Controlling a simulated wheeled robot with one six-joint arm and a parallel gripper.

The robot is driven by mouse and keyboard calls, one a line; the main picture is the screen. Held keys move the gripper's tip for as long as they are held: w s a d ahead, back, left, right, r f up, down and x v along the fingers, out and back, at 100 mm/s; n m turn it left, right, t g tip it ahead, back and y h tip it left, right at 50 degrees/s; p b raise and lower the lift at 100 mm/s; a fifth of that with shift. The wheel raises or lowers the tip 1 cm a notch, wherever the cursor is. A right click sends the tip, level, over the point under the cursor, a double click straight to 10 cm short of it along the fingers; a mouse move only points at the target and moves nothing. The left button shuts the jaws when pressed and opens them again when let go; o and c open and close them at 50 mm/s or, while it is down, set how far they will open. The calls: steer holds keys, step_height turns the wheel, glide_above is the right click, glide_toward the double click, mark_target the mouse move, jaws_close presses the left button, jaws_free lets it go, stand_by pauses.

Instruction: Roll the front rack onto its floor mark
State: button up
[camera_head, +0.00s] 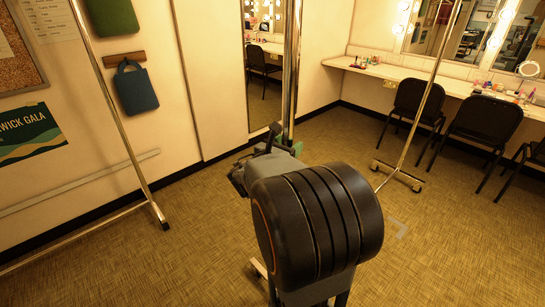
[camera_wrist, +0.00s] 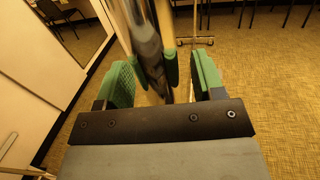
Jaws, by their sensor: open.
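A chrome upright (camera_head: 291,70), apparently part of the front rack, stands just past my gripper (camera_head: 284,147) in the head view. My arm hides its lower part. In the wrist view the upright (camera_wrist: 147,45) runs between the green fingers of my gripper (camera_wrist: 163,78). The fingers are spread, with room beside the post; I cannot tell whether either touches it.
Another thin upright (camera_head: 425,100) stands on a castered foot (camera_head: 398,177) at right. A left pole (camera_head: 117,105) ends in a caster near the wall. Black chairs (camera_head: 487,120) line the mirror counter (camera_head: 455,82). A tall mirror (camera_head: 264,85) is behind. Carpet at front right is clear.

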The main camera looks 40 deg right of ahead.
steer(key=s+a, duration=0.2)
steer(key=a, duration=1)
steer(key=shift+s, duration=0.25)
